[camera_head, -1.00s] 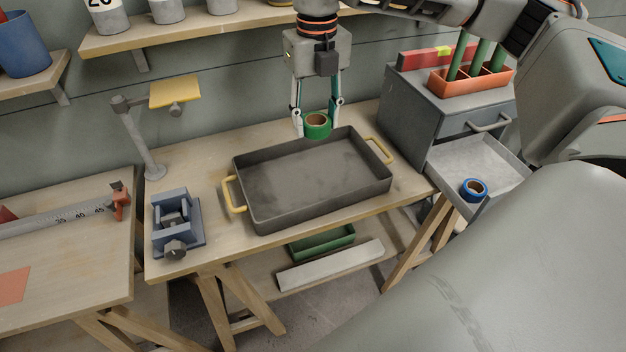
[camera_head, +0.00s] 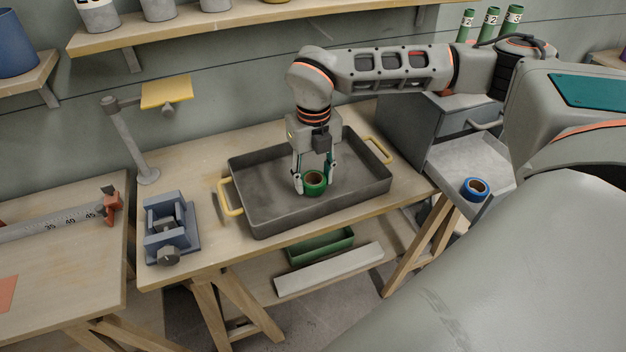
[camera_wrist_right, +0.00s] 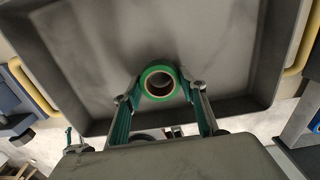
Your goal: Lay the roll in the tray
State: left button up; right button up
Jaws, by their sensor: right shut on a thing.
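The green roll (camera_head: 314,184) is held between the fingertips of my right gripper (camera_head: 314,180), which is shut on it. The roll is inside the outline of the dark grey tray (camera_head: 247,184), low over the tray's floor; I cannot tell whether it touches. In the right wrist view the roll (camera_wrist_right: 159,83) has its ring opening facing the camera, between the two fingers, with the tray floor (camera_wrist_right: 110,40) behind it. The tray has yellow handles and stands on the wooden bench. My left gripper is not in view.
A blue roll (camera_head: 475,188) lies in the open drawer (camera_head: 470,160) of the grey cabinet at right. A blue vise (camera_head: 167,228) stands left of the tray, with a lamp-like stand (camera_head: 132,140) behind it. A shelf (camera_head: 200,32) runs along the wall above.

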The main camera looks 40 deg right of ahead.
jog(key=shift+f, duration=0.5)
jog(key=shift+f, duration=0.1)
jog(key=o, duration=0.9)
jog(key=shift+o, duration=0.2)
notch_tip(320, 180, up, 12)
jog(key=p, duration=0.1)
